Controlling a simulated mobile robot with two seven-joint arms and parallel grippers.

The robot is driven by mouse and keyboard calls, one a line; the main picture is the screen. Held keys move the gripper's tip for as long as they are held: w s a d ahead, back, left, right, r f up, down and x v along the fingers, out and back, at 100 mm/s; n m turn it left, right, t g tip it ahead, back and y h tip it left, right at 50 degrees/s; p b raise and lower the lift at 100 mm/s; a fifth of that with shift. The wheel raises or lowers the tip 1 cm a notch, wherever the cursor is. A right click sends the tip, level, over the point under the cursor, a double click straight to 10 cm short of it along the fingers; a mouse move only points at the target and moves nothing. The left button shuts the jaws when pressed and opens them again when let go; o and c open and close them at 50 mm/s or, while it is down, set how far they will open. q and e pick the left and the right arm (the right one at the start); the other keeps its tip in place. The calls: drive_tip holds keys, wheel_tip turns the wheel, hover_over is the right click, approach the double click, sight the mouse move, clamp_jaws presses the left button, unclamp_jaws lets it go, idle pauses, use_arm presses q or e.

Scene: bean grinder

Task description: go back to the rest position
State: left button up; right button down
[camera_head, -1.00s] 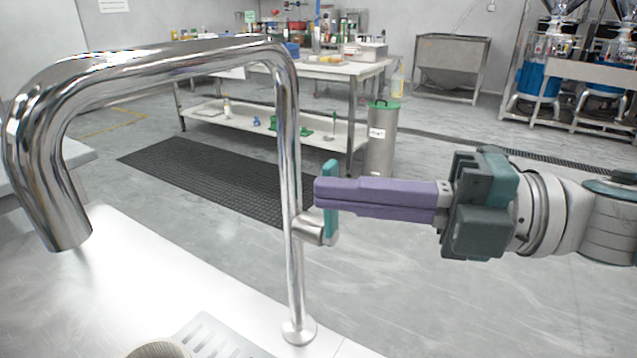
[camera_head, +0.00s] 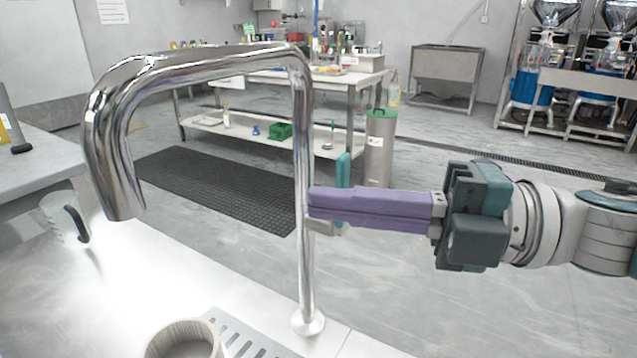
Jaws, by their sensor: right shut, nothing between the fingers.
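My right gripper (camera_head: 312,205) comes in from the right with its long purple fingers closed together and nothing between them. Its tips are at the upright pipe of the chrome tap (camera_head: 304,150), in front of the tap's teal lever (camera_head: 343,180). I cannot tell whether the fingertips touch the pipe. The tap stands on the counter (camera_head: 345,345), and its spout hangs down at the left. My left gripper is not in view.
A ribbed round container (camera_head: 185,342) sits at the counter's front beside a slotted drain plate (camera_head: 245,338). A pitcher (camera_head: 62,218) with a dark handle stands at the left. Behind are a black floor mat (camera_head: 215,185), a work table (camera_head: 345,78) and a steel bin (camera_head: 378,150). Open floor lies to the right.

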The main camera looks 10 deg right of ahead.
drive_tip(key=b+v, duration=0.1)
drive_tip(key=v, duration=0.9)
drive_tip(key=w+r+m+t+h+p, duration=0.6)
drive_tip(key=r+m+t+h+p, duration=0.35)
drive_tip(key=m, duration=0.85)
drive_tip(key=s+d+f+m+g+h+p, duration=0.15)
drive_tip(key=s+m+g+h+p, duration=0.35)
drive_tip(key=s, duration=0.7)
drive_tip(key=s+d+f+m+g+h+p, duration=0.1)
drive_tip(key=s+d+m+g+h+p, duration=0.15)
drive_tip(key=s+m+g+p, duration=0.7)
use_arm(q)
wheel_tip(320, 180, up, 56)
drive_tip(key=p, duration=3.3)
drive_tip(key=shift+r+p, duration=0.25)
drive_tip(key=shift+p, duration=0.15)
use_arm(e)
wheel_tip(320, 180, up, 37)
drive_tip(key=s+n+t, duration=0.2)
drive_tip(key=t, duration=0.1)
drive_tip(key=shift+a, duration=0.15)
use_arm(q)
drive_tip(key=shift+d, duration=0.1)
use_arm(e)
drive_tip(key=shift+s, duration=0.1)
